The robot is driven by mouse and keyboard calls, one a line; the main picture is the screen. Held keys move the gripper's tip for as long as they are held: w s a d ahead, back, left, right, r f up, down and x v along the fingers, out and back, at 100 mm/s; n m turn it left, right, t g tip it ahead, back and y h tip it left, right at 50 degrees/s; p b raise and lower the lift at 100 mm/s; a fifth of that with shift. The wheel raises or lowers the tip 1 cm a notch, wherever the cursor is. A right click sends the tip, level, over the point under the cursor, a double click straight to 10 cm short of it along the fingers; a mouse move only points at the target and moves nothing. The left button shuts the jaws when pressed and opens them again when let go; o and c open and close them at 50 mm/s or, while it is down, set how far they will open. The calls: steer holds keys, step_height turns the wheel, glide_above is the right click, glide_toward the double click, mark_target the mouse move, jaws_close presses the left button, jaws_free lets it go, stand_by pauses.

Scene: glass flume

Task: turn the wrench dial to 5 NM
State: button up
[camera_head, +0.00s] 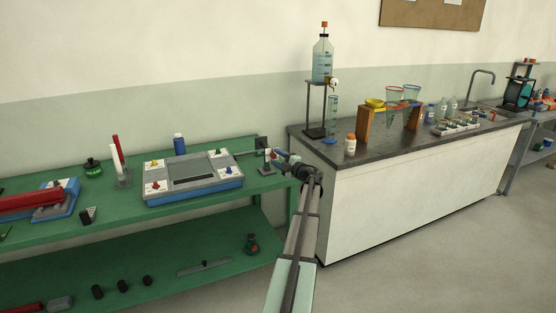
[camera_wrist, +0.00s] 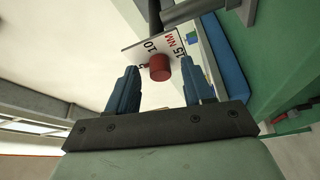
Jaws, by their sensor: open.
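A white dial plate (camera_wrist: 137,50) marked 5, 10, 15 and NM in red and black shows in the wrist view, tilted. A red round knob (camera_wrist: 160,68) stands out from it, and part of the 5 is behind or beside the knob. My gripper (camera_wrist: 161,88) is open, with one blue finger on each side of the knob and a gap to each. I cannot tell a pointer on the knob. In the head view my gripper (camera_head: 277,156) is at the right end of the green bench, beside the small dark dial stand (camera_head: 262,142).
The green bench (camera_head: 120,212) carries a blue and grey panel device (camera_head: 192,176), a red and white rod stand (camera_head: 120,160) and a blue bottle (camera_head: 179,144). A dark-topped counter (camera_head: 400,150) with glassware stands close on the right of my arm.

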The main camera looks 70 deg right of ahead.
steer(key=v, duration=1.4)
steer(key=shift+f, duration=0.1)
